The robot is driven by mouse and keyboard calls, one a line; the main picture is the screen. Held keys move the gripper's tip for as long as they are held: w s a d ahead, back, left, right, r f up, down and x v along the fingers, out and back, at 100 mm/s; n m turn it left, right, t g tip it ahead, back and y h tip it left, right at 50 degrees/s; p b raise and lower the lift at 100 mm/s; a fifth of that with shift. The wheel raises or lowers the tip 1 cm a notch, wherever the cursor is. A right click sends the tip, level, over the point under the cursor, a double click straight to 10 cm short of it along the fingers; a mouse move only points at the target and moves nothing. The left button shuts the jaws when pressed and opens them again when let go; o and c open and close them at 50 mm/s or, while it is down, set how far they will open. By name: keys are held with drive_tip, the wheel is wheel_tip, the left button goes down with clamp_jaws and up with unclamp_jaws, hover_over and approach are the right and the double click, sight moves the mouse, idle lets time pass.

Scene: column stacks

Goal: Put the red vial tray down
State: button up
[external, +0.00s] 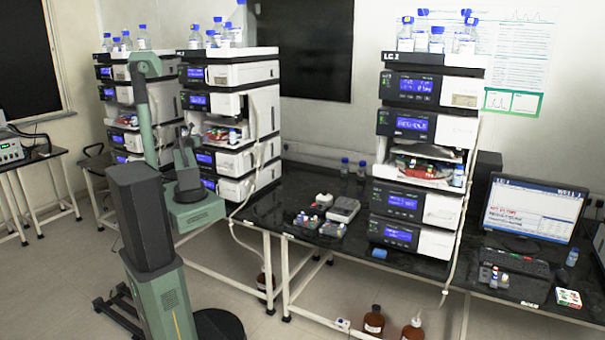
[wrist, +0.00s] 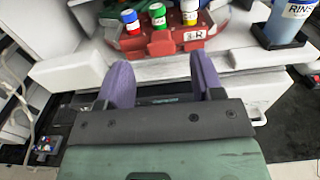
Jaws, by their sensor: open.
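In the wrist view the red vial tray (wrist: 158,45) rests on a white shelf. It carries small vials with coloured caps and a pale label on its front. Its far part is cut off by the top edge. My gripper (wrist: 161,62) has its two purple fingers spread apart with nothing between them. The fingertips lie just in front of the tray's near edge; I cannot tell whether they touch it. In the external view my arm reaches to the middle stack, where a red tray (external: 219,143) shows in the open bay; the fingertips are hidden there.
A blue bottle (wrist: 283,22) stands just right of the tray. The right-hand stack (external: 405,203) holds another red tray (external: 414,166). On the black bench (external: 330,262) between the stacks are small racks (external: 318,224) and a grey device (external: 343,209). Bottles top the stacks.

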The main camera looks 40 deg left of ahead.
drive_tip(key=v, duration=0.6)
drive_tip(key=w+d+f+m+g+h, duration=0.4)
drive_tip(key=d+f+m, duration=0.3)
drive_tip(key=m, duration=0.4)
drive_tip(key=w+d+f+m+g+h, duration=0.3)
drive_tip(key=d+f+m+g, duration=0.4)
drive_tip(key=m, duration=0.5)
drive_tip(key=w+d+f+m+g+y, duration=0.1)
drive_tip(key=w+d+m+g, duration=0.2)
drive_tip(key=d+m, duration=0.5)
drive_tip(key=w+d+f+m+g, duration=0.2)
drive_tip(key=d+m, duration=0.6)
drive_tip(key=d, duration=1.6)
drive_tip(key=shift+w+d+g+y, duration=0.2)
drive_tip(key=shift+w+g+y, duration=0.2)
drive_tip(key=shift+w+g, duration=0.35)
